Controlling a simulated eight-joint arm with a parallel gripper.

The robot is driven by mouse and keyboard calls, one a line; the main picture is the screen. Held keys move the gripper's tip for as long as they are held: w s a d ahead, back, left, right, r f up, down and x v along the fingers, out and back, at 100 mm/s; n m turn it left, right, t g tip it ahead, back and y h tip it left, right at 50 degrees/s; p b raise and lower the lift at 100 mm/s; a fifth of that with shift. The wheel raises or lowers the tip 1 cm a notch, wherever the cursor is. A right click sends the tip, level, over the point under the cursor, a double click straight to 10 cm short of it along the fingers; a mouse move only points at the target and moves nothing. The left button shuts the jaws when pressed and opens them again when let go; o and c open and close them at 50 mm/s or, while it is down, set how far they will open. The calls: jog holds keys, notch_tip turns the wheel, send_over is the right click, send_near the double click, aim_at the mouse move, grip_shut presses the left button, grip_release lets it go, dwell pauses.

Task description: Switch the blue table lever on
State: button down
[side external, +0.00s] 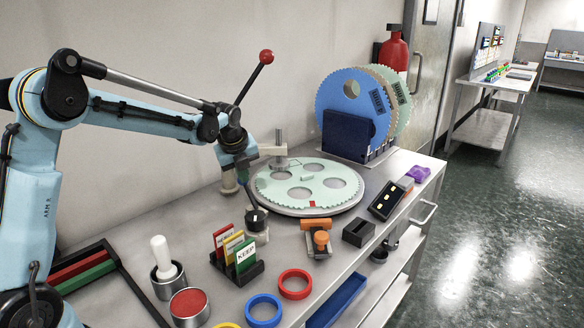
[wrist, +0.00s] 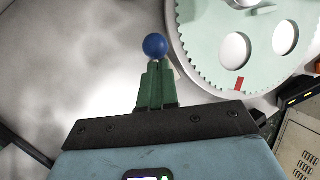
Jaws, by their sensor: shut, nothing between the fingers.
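The blue table lever shows its blue ball knob (wrist: 155,46) in the wrist view, just beyond my gripper's fingertips. I cannot tell whether they touch. My gripper (wrist: 157,68) has green fingers, shut together and empty. In the side view my gripper (side external: 246,181) points down over the bench, left of the toothed disc. Below it a dark lever rod rises from a round base (side external: 256,221), tilted up and to the left. The knob at its top is hidden there by my gripper.
A red-knobbed lever (side external: 266,57) rises behind my wrist. A pale toothed disc (side external: 308,187) lies right of my gripper. A card rack (side external: 240,265) stands in front, with red ring (side external: 294,284) and blue ring (side external: 263,309) nearby. An orange-handled clamp (side external: 319,239) sits near the front edge.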

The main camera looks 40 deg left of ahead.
jog(key=shift+a+f, duration=0.2)
jog(key=shift+a, duration=0.3)
dwell(0.3)
jog(key=v, duration=1)
jog(key=shift+a, duration=0.4)
jog(key=shift+r, duration=0.15)
